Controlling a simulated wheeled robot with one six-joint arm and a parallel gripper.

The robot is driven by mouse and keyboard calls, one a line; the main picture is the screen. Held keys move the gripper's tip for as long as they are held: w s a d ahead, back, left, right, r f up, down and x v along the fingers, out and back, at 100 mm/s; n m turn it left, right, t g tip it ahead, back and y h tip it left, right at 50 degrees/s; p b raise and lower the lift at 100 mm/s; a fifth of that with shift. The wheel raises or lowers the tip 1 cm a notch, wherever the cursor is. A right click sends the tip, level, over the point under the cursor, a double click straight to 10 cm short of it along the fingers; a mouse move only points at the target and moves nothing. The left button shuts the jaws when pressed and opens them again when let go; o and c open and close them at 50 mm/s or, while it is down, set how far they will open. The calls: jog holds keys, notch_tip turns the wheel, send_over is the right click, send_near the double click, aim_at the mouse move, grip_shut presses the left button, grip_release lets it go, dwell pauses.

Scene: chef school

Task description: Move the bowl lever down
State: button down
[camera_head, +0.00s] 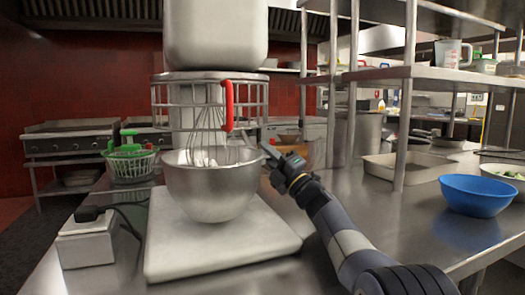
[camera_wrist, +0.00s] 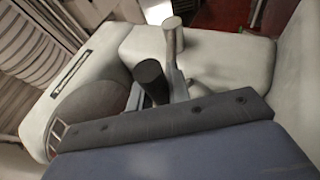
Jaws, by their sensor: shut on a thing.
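The steel mixing bowl (camera_head: 212,186) sits on the large stand mixer, under the whisk (camera_head: 208,128) and wire guard. My gripper (camera_head: 270,153) reaches the mixer's right side from the front right. In the wrist view, my gripper (camera_wrist: 157,92) is shut around a short dark knob that I take for the bowl lever (camera_wrist: 149,74). A second, pale knob (camera_wrist: 173,30) stands just beyond it on the mixer's side. In the head view the lever is hidden by the bowl and my gripper, so its angle is hard to tell.
The mixer's pale base (camera_head: 215,250) stands on a steel counter. A red handle (camera_head: 229,105) is on the guard. A white box with a plug (camera_head: 87,242) and a green basket (camera_head: 130,162) are left. A blue bowl (camera_head: 477,195) and shelf posts (camera_head: 405,110) stand right.

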jog(key=shift+f, duration=0.2)
jog(key=c, duration=1.3)
grip_release()
jog(key=shift+r, duration=0.1)
jog(key=shift+d, duration=0.1)
jog(key=shift+s+d+f, duration=0.35)
jog(key=shift+d, duration=0.05)
jog(key=s+d, duration=0.2)
jog(key=d, duration=0.1)
jog(key=s+d, duration=0.3)
jog(key=s+d+p, duration=0.1)
jog(key=s+d, duration=0.1)
jog(key=d, duration=0.1)
jog(key=shift+s+d, duration=0.2)
jog(key=shift+c, duration=0.2)
